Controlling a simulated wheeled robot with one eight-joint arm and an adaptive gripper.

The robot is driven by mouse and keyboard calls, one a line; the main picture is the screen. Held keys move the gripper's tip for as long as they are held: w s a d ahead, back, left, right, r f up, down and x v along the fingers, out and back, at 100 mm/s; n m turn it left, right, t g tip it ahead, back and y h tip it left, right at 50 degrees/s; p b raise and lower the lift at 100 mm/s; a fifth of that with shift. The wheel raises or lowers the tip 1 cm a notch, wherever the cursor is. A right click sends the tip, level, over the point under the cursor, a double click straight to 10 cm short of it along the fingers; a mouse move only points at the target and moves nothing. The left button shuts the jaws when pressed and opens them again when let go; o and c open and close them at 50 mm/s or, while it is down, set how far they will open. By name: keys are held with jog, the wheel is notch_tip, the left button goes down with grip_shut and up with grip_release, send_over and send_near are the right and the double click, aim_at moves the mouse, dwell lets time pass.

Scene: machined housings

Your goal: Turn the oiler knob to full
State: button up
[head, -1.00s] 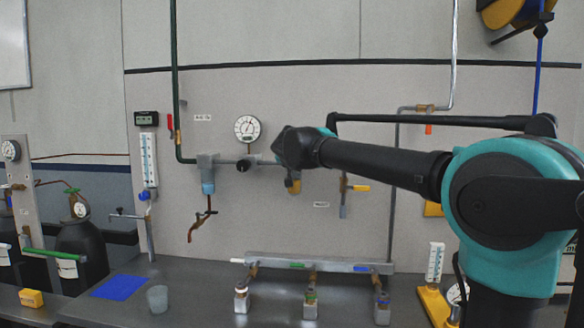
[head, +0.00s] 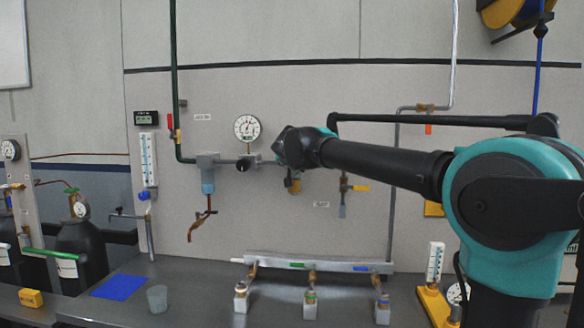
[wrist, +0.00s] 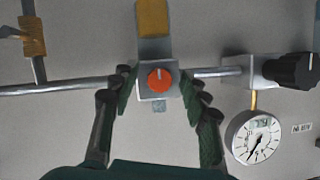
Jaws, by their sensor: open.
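The oiler's orange knob (wrist: 159,80) faces the camera in the wrist view, with a small pale mark pointing to the picture's top. It sits on a grey block (wrist: 146,93) on a horizontal pipe. The oiler's amber bowl (wrist: 154,18) extends towards the top of the wrist view; in the head view it hangs just below my arm's end (head: 294,187). My gripper (wrist: 159,97) is open, one finger on each side of the block and knob. Whether the fingers touch the block I cannot tell. My arm's end hides the knob in the head view.
A black regulator knob (wrist: 292,71) and a dial gauge (wrist: 254,137) are beside the oiler. A filter with a blue bowl (head: 208,181) and a yellow-handled valve (head: 361,188) share the panel. A manifold (head: 320,264) stands on the bench below.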

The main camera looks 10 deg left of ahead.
jog(key=v, duration=1.2)
